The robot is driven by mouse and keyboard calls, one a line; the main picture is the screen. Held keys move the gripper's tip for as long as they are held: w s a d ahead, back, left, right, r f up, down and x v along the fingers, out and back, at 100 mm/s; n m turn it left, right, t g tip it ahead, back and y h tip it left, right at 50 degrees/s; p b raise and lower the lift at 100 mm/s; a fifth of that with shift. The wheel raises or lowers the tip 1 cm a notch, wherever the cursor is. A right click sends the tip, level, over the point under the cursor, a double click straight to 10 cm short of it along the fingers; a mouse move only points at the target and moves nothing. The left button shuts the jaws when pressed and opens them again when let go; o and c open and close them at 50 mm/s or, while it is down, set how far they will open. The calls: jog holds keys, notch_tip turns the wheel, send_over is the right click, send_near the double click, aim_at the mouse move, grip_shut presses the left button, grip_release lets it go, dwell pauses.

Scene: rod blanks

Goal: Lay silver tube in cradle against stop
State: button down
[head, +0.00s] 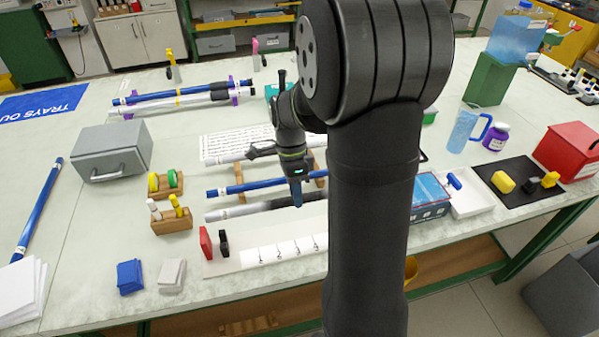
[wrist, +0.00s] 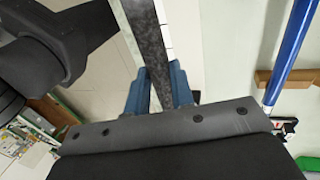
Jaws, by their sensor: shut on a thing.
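My gripper (head: 297,200) has blue fingers, shut on a tube with a silver left end (head: 228,214) and a dark speckled section (head: 262,207). In the wrist view the dark section of the held tube (wrist: 149,48) runs up from between the fingers (wrist: 160,92). The tube lies roughly level, in front of a wooden rack (head: 318,163). Whether it touches anything below is unclear. Purple cradle supports (head: 234,90) at the back hold a blue tube and a silver tube with a dark section. I cannot tell which part is the stop.
A blue tube (head: 245,187) lies on the wooden rack just behind the held tube; another silver tube (head: 237,156) is farther back. Red (head: 205,243) and black (head: 223,243) blocks stand by a numbered white strip (head: 283,251) in front. A grey box (head: 110,150) is at left.

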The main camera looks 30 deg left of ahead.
jog(key=shift+s+d+f, duration=0.1)
jog(key=shift+s+f, duration=0.1)
jog(key=shift+f, duration=4.2)
jog(key=shift+s+a, duration=0.35)
jog(key=shift+a, duration=0.05)
jog(key=c, duration=1.2)
grip_release()
jog(key=shift+o, duration=0.2)
jog(key=shift+r, duration=0.15)
jog(key=v, duration=1.7)
